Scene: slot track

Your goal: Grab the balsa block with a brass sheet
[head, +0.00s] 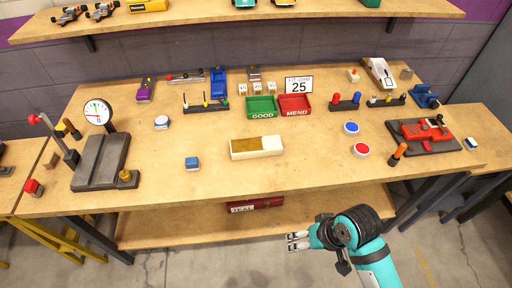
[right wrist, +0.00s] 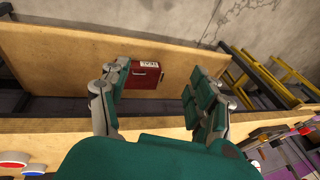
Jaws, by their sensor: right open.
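The balsa block (head: 270,147) lies near the middle of the workbench in the head view. It is a pale, long block with a brass-coloured sheet (head: 248,145) on the left part of its top. My right gripper (head: 292,241) is in front of the bench edge, below and to the right of the block and apart from it. In the right wrist view its fingers (right wrist: 158,100) are spread with nothing between them; the lower shelf shows beyond. The balsa block is not clearly seen in the right wrist view. My left gripper is in neither view.
Behind the block stand a green tray (head: 262,115) and a red tray (head: 296,112). A dial gauge stand (head: 100,165) and red fixture (head: 425,132) flank the bench.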

